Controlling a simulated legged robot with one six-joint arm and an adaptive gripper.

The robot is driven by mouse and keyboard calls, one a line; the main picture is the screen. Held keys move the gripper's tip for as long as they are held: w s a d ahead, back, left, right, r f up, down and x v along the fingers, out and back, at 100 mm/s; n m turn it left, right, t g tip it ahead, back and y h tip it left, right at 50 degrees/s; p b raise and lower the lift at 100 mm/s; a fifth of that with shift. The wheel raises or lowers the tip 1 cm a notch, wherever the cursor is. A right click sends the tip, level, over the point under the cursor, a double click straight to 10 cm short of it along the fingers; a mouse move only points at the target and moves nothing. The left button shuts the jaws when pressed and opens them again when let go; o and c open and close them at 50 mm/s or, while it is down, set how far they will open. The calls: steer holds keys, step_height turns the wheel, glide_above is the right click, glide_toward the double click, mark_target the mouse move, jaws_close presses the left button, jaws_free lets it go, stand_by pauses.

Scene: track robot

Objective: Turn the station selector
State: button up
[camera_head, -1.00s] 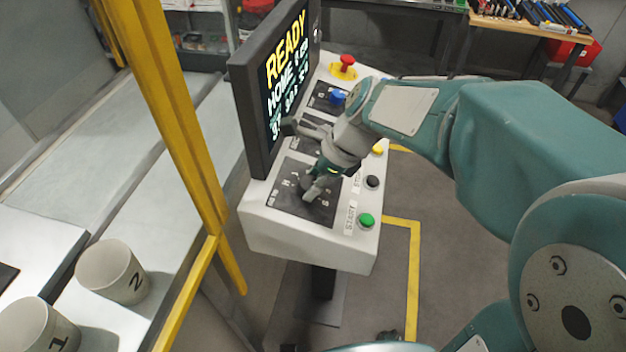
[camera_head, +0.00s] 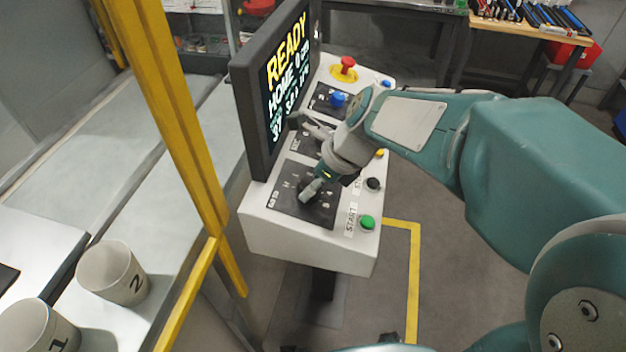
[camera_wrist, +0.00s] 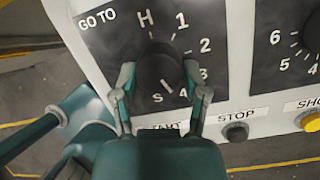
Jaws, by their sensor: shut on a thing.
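The station selector is a dark round knob (camera_wrist: 158,66) on the black GO TO panel (camera_wrist: 100,42), with marks H, 1, 2, 3, 4 and S around it. My gripper (camera_wrist: 159,78) is shut on the knob, one finger on each side. A short white line on the knob points down and right, towards the side of 4 and S; I cannot tell exactly which mark it meets. In the head view my gripper (camera_head: 314,190) is at the front panel of the white console (camera_head: 300,240), and its fingers largely hide the knob.
A screen (camera_head: 280,80) reading READY and HOME stands left of the panels. A green START button (camera_head: 367,223), a black STOP button (camera_head: 373,184), a blue knob (camera_head: 338,99) and a red button (camera_head: 347,63) are close by. A yellow post (camera_head: 180,110) stands left.

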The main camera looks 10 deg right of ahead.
steer(key=o, duration=1.2)
steer(key=shift+w+a, duration=0.1)
steer(key=shift+a, duration=0.05)
steer(key=shift+c, duration=0.2)
steer(key=v, duration=1.2)
steer(key=s+d+f+n+t+h, duration=0.1)
steer(key=s+n, duration=0.4)
steer(key=n, duration=0.7)
steer(key=s+d+f+n+t+h, duration=0.2)
steer(key=s+d+f+n+h, duration=0.2)
steer(key=n, duration=0.8)
steer(key=shift+s+f+n+t, duration=0.15)
steer(key=shift+s+n+t, duration=0.2)
steer(key=shift+s, duration=0.45)
